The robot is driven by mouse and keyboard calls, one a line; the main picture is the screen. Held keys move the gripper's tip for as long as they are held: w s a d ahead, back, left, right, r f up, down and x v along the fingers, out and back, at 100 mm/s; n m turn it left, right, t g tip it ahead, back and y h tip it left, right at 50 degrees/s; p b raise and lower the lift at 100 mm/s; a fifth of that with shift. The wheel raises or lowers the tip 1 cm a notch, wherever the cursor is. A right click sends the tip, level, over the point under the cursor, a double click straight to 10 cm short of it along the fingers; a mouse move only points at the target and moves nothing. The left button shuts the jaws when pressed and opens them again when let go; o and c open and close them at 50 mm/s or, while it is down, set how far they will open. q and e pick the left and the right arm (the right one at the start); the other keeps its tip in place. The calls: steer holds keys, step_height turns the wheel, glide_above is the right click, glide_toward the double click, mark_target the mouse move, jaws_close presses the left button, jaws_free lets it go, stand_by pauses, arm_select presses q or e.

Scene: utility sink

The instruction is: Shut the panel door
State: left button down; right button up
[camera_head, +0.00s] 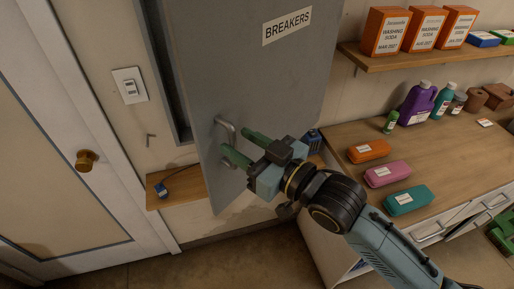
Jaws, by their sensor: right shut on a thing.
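The grey panel door (270,75), labelled BREAKERS, stands ajar from the wall. The panel's frame (168,80) and a dark gap show to the left of the door. A metal handle (224,122) sits near the door's lower left edge. My right gripper (238,146) reaches in from the lower right, with its green fingers at the handle. It is shut on the handle, whose lower part is partly hidden by the fingers. My left gripper is not in view.
A small wooden shelf (178,188) with a blue device (161,190) is below the panel. A white door (60,130) is at left. The wooden counter (340,135) at right carries pouches and bottles, under a shelf (400,60) of orange boxes.

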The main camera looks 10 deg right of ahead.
steer(key=shift+d+f+v, duration=0.1)
steer(key=shift+d+v, duration=0.05)
steer(key=shift+v, duration=0.65)
steer(key=shift+d+f+v, duration=0.1)
steer(key=shift+v, duration=0.65)
steer(key=shift+c, duration=0.6)
steer(key=shift+w+p, duration=0.2)
steer(key=shift+p, duration=0.15)
